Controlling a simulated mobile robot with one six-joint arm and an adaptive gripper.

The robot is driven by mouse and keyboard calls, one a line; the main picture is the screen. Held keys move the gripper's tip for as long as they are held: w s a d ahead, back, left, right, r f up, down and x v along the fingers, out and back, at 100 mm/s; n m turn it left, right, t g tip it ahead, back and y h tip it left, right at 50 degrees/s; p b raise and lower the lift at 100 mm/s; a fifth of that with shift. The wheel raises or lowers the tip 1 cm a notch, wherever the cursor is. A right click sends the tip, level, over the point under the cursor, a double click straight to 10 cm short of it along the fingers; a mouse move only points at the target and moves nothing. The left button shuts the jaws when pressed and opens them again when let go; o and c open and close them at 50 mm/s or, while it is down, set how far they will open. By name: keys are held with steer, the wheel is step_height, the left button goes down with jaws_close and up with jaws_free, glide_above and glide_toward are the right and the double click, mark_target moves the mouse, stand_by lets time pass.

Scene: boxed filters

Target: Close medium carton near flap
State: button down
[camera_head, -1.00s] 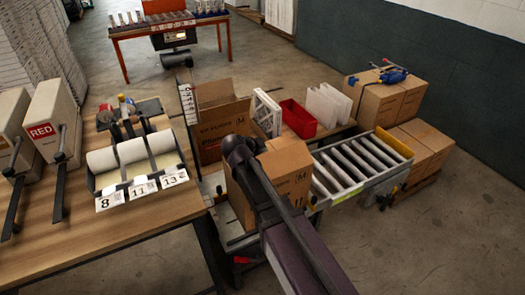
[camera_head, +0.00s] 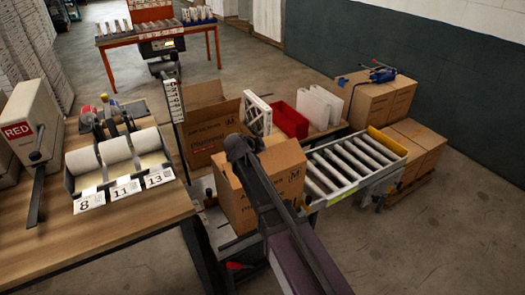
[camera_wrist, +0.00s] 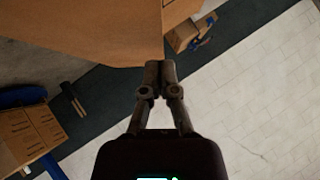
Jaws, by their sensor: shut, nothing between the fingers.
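The medium carton (camera_head: 235,203), brown and marked M, stands in the middle of the head view, in front of the roller conveyor. My arm crosses in front of it and hides part of its front and top. My gripper (camera_head: 240,147) is at the carton's upper edge and hides much of it. In the wrist view the fingers (camera_wrist: 158,72) are together and empty, at the lower edge of a large brown cardboard panel (camera_wrist: 80,30). Whether they touch it, and how the near flap lies, I cannot tell.
An open carton (camera_head: 205,135) stands behind. A white pleated filter (camera_head: 257,115), a red bin (camera_head: 289,120) and white panels (camera_head: 321,108) stand on the bench. The roller conveyor (camera_head: 350,165) is right; a wooden table (camera_head: 130,225) with label rolls (camera_head: 116,149) is left. Floor at lower right is free.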

steer(key=shift+w+a+f, duration=0.2)
steer(key=shift+w+f, duration=0.05)
steer(key=shift+f, duration=0.2)
steer(key=shift+b, duration=0.3)
steer(key=shift+w+a+f+g, duration=0.25)
steer(key=shift+w+f+g, duration=0.15)
steer(key=shift+w, duration=0.05)
steer(key=f, duration=0.1)
steer(key=w+f+n+g+h+b, duration=0.1)
steer(key=a+f+g+b, duration=0.1)
steer(key=shift+w+f+n+h, duration=0.15)
steer(key=shift+n+h, duration=0.15)
steer(key=shift+r, duration=0.2)
steer(key=shift+r+p, duration=0.65)
